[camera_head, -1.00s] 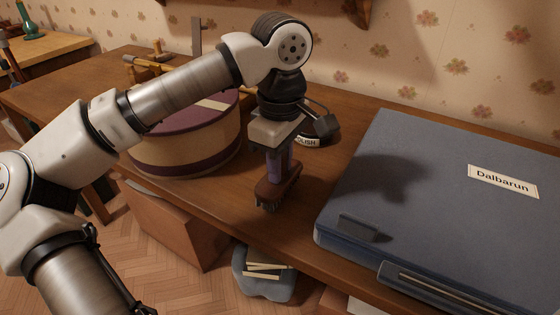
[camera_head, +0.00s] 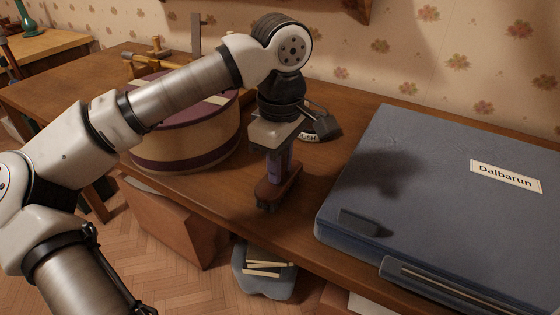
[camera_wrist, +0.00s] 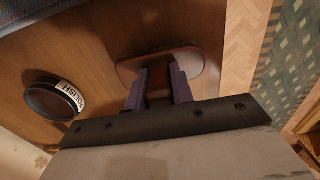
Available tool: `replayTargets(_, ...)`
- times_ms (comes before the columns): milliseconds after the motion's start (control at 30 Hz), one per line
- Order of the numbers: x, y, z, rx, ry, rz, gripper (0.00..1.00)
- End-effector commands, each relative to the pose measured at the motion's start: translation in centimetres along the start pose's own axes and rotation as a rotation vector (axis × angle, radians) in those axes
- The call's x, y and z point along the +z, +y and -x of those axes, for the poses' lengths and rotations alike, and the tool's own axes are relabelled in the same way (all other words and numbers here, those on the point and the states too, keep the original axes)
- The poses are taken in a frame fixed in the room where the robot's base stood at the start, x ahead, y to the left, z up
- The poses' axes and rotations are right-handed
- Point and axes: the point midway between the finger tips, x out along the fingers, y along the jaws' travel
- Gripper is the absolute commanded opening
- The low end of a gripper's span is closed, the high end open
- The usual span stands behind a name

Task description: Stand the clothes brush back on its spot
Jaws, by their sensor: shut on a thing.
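The clothes brush (camera_head: 279,190) has a reddish-brown wooden back and dark bristles underneath. It is upright with its bristles down, at the front part of the wooden desk (camera_head: 215,195). My gripper (camera_head: 279,170) points down and is shut on the brush from above, its purple-grey fingers on either side of it. In the wrist view the brush (camera_wrist: 190,60) sits between the two fingertips (camera_wrist: 160,82), its ends showing beyond them. I cannot tell whether the bristles touch the desk. No marked spot shows; the gripper may cover it.
A round polish tin (camera_head: 309,137) stands close behind my gripper; it also shows in the wrist view (camera_wrist: 55,98). A round striped box (camera_head: 185,150) is on the left, a large blue case (camera_head: 440,190) on the right. The desk's front edge is near the brush.

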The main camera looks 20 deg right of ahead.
Motion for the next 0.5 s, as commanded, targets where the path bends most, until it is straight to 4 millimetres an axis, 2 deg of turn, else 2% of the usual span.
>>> replayTargets(367,0.00,0.00,-0.54,0.000,0.000,0.000,0.00)
replayTargets(400,0.00,0.00,-0.54,0.000,0.000,0.000,0.26)
replayTargets(500,0.00,0.00,-0.54,0.000,0.000,0.000,0.39)
